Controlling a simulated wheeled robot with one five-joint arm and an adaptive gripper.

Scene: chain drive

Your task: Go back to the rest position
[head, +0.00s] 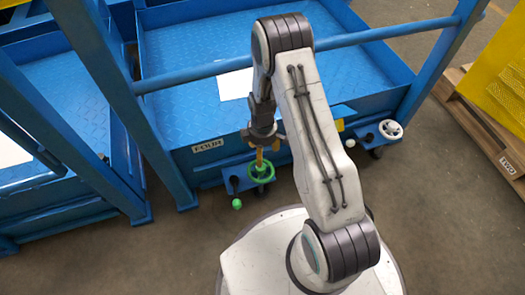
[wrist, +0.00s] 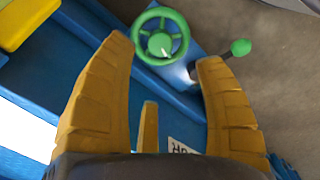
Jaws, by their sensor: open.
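My gripper (head: 262,158) points down over the front edge of a blue metal cart, close to a green handwheel (head: 262,172). In the wrist view my gripper's yellow fingers (wrist: 165,50) are spread wide. The green handwheel (wrist: 160,36) shows between and beyond the fingertips there, and nothing is held. A green ball knob (head: 237,204) on a short lever sits just below left of the wheel, and it also shows in the wrist view (wrist: 240,47). I cannot tell whether a finger touches the wheel.
A white handwheel (head: 390,129) and a white knob (head: 349,143) sit further right on the cart (head: 180,100). A plate reading FOUR (head: 207,146) is on its front. Blue frame posts (head: 95,60) stand at left. A wooden pallet (head: 480,125) with yellow load is at right.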

